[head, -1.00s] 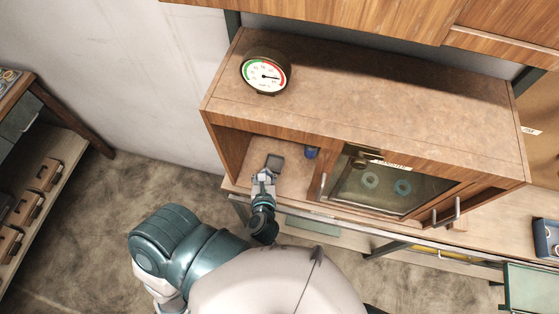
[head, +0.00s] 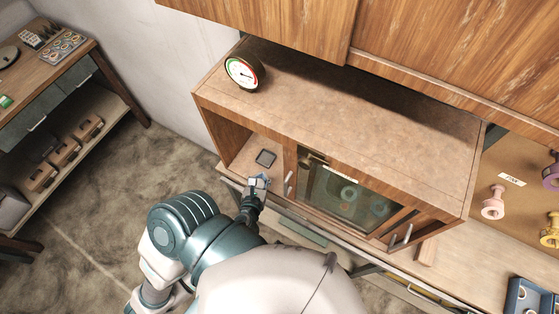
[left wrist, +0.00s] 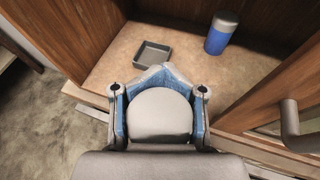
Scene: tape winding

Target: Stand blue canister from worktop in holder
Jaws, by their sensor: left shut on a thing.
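My left gripper (head: 258,183) is at the front of the open cubby, at the cubby floor's front edge in the picture. In the left wrist view the gripper (left wrist: 158,90) closes around a round grey-topped thing (left wrist: 160,108), which looks like the lid of a blue canister; its body is hidden. The holder, a shallow grey square tray (head: 265,158), lies empty on the cubby floor beyond the gripper; it also shows in the left wrist view (left wrist: 150,56). Another blue canister with a grey top (left wrist: 220,36) stands upright to its right, hidden in the head view. My right gripper is out of view.
The cubby's side wall (head: 228,138) bounds it on the left. A glass-fronted door (head: 345,195) with a handle (left wrist: 290,118) stands right of the opening. A dial gauge (head: 243,70) sits on the cabinet top.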

